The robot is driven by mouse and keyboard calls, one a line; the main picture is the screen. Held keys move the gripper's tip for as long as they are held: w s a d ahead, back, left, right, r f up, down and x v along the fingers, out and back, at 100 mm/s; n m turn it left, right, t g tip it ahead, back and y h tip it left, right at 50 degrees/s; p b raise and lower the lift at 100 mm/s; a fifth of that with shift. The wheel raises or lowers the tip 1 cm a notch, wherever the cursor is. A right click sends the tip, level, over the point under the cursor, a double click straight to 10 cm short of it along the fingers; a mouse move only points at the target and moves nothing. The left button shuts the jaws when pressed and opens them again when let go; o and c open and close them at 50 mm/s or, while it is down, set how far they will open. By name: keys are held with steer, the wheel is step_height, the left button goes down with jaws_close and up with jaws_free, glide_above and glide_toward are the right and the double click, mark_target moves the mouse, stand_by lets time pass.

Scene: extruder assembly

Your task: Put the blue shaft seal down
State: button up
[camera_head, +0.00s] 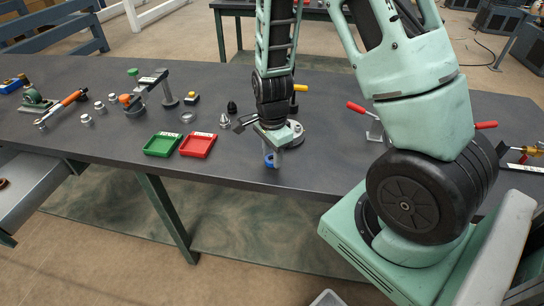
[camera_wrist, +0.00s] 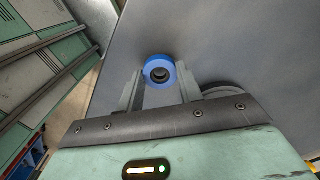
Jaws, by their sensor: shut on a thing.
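The blue shaft seal (camera_wrist: 150,65) is a blue ring with a dark centre. In the wrist view it sits between the two fingertips of my gripper (camera_wrist: 158,82), which is shut on it. In the head view my gripper (camera_head: 270,150) points down over the front part of the dark table (camera_head: 320,178). The seal (camera_head: 270,160) shows there as a small blue piece at the fingertips. Whether the seal touches the table top cannot be told.
A green tray (camera_head: 162,144) and a red tray (camera_head: 197,145) stand left of my gripper. A round metal flange (camera_head: 297,131) is close behind it on the right. A metal cone-shaped part (camera_head: 224,121) and a ring (camera_head: 187,117) lie behind the trays. The table's front edge is near.

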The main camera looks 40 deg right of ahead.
steer(key=shift+f, duration=0.55)
steer(key=shift+f, duration=0.2)
steer(key=o, duration=1)
steer(key=shift+r, duration=0.1)
